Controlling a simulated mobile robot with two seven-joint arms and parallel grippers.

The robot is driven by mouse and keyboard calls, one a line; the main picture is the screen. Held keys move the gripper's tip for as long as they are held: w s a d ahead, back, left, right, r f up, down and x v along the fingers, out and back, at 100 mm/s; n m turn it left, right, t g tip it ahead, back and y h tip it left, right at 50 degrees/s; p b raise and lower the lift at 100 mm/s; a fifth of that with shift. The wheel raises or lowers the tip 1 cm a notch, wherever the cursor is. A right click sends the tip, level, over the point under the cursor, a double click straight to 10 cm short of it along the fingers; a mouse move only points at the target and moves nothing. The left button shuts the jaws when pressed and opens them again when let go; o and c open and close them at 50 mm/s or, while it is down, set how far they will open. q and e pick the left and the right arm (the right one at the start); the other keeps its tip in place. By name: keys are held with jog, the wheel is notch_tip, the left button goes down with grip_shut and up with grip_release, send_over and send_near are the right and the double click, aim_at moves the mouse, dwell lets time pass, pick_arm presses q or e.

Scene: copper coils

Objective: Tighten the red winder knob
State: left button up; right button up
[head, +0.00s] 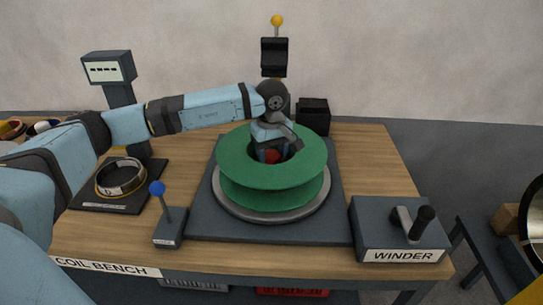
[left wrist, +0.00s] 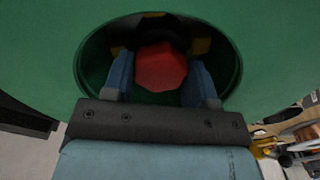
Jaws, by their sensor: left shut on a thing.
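The red winder knob (head: 271,157) sits in the centre hole of the green spool (head: 240,155). In the left wrist view the faceted red knob (left wrist: 160,68) shows between the two blue fingers, inside the dark round opening of the green spool (left wrist: 40,50). My left gripper (head: 270,155) reaches down into that opening from above and is shut on the knob; it also shows in the left wrist view (left wrist: 159,75). The knob's lower part is hidden in the hole. My right gripper is not in view.
The spool rests on a round grey plate on a dark base (head: 210,224). A blue-knobbed lever (head: 158,188) stands front left. A crank box labelled WINDER (head: 400,240) is at right. A scale with a ring coil (head: 121,178) is at left. Bare wood (head: 370,160) shows right of the base.

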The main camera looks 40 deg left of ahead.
pick_arm(q)
jog(key=shift+m+b, duration=0.3)
jog(key=shift+m, duration=0.7)
jog(key=m+b, duration=0.1)
jog(key=m, duration=0.1)
jog(key=shift+m, duration=0.3)
jog(key=m, duration=0.2)
jog(key=shift+m+b, duration=0.6)
jog(key=shift+m, duration=1.4)
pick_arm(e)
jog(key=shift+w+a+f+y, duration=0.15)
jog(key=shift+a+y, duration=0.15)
pick_arm(q)
jog(key=shift+r, duration=0.1)
jog(key=o, duration=0.9)
